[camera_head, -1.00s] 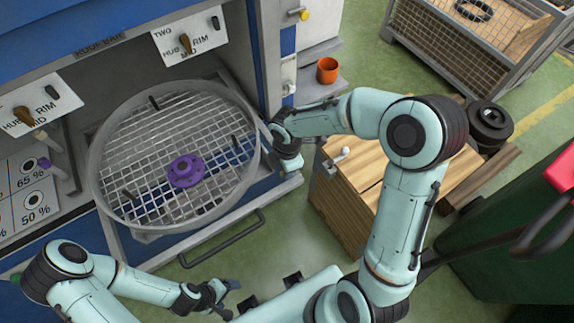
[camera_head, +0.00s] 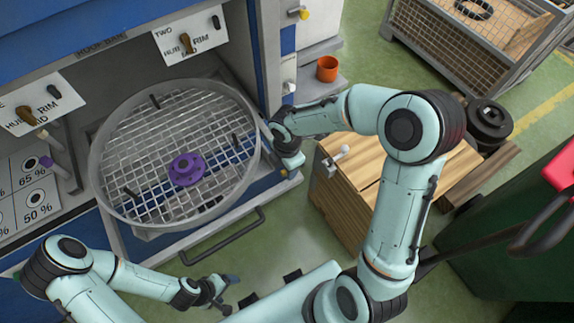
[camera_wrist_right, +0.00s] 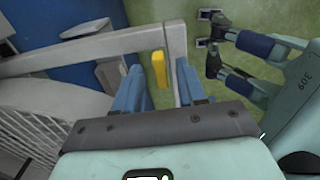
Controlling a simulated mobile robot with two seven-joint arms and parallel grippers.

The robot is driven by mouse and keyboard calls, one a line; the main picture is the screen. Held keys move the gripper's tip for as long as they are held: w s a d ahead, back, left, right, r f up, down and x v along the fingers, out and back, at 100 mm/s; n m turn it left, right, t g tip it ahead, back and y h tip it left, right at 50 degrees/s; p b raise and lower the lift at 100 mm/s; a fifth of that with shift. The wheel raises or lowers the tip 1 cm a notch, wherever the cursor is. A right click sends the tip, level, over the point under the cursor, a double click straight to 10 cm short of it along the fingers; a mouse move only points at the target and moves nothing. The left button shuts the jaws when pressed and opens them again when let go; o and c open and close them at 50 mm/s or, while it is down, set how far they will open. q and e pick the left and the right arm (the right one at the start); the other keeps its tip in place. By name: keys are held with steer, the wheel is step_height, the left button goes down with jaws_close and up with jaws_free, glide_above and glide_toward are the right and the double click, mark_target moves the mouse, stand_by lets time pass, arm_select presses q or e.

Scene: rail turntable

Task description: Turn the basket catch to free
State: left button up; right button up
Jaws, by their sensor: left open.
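The basket (camera_head: 100,190) is a round wire-mesh drum with a clear rim and a purple hub (camera_head: 187,169), resting in the machine's open bay. In the right wrist view a small yellow piece, seemingly the catch (camera_wrist_right: 160,70), stands beside the grey frame. My right gripper (camera_wrist_right: 162,82) has its blue fingers apart on either side of it, with gaps showing. In the head view my right gripper (camera_head: 288,160) is at the bay's right front corner, where the catch is hidden. My left gripper (camera_head: 222,291) is open and empty, below the bay, away from the basket.
A dark handle bar (camera_head: 222,236) runs along the bay's front. A wooden crate (camera_head: 345,195) stands right of the bay under my right arm. An orange cup (camera_head: 327,69) sits on a grey ledge. Green floor is free in front of the mesh cage (camera_head: 470,50).

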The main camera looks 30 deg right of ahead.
arm_select(q)
steer(key=shift+w+r+p, duration=0.8)
steer(key=shift+w+r, duration=0.2)
steer(key=shift+r, duration=0.05)
arm_select(e)
step_height(320, 180, up, 13)
steer(key=shift+r, duration=0.2)
